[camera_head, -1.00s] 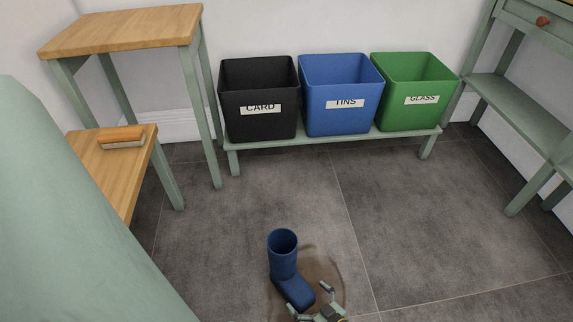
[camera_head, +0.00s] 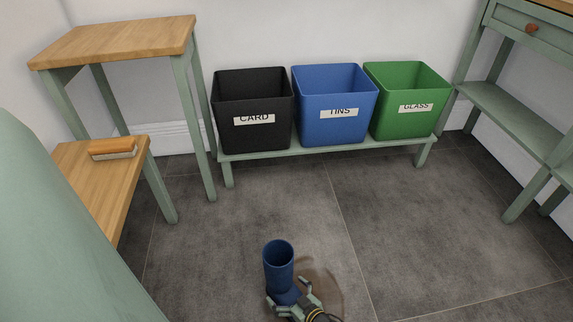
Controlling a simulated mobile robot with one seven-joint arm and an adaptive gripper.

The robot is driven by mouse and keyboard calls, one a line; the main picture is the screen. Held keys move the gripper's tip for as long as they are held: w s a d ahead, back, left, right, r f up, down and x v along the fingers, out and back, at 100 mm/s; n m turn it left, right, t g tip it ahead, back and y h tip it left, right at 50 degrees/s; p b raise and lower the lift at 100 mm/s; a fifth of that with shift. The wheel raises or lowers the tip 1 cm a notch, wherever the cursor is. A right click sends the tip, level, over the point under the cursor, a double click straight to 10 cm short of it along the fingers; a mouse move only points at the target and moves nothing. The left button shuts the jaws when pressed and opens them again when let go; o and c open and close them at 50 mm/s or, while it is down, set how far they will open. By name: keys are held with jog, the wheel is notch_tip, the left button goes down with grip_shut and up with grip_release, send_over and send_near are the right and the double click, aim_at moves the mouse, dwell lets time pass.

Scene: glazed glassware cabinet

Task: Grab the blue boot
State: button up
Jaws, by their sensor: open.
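The blue boot (camera_head: 279,268) stands upright on the grey floor at the bottom middle of the head view, its open top facing up. My gripper (camera_head: 287,298) is low at the boot's foot, with its fingers apart, one at the left and one at the right of the lower boot. The gripper hides most of the boot's toe. I cannot tell whether the fingers touch the boot.
A low green bench (camera_head: 330,148) at the wall holds black (camera_head: 252,136), blue (camera_head: 334,126) and green bins (camera_head: 404,122). Wooden-topped stands are at left, one with a brush (camera_head: 113,149). A green shelved table (camera_head: 515,118) stands right. The middle floor is clear.

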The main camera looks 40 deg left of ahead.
jog(key=shift+c, duration=0.6)
jog(key=shift+w+d, duration=0.1)
jog(key=c, duration=1.4)
jog(key=shift+c, duration=0.2)
